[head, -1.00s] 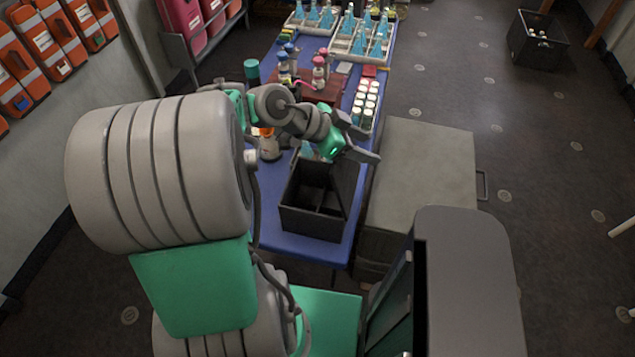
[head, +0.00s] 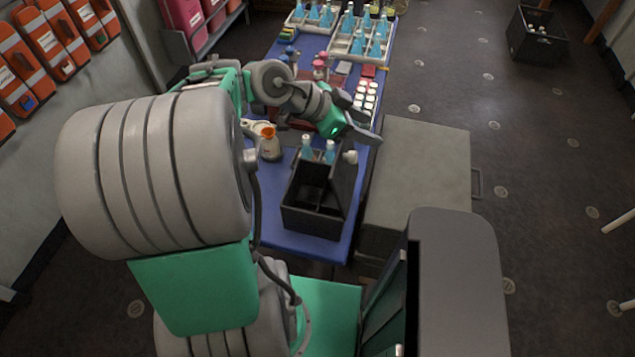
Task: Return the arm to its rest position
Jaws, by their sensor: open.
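My gripper (head: 362,126) hangs over the blue table (head: 272,238), behind the black box and beside the rack of white-capped vials. Its jaws are open, and I see nothing between them. My arm reaches over the table from the left and is bent, with its large grey joint filling the left foreground. The gripper is apart from the box in the picture.
Two blue flasks (head: 307,149) stand just behind the box, with an orange-topped bottle (head: 269,143) to their left. White-capped vials (head: 366,97) and trays of blue flasks (head: 358,45) lie farther back. A grey cabinet (head: 418,180) stands right of the table. Open floor lies farther right.

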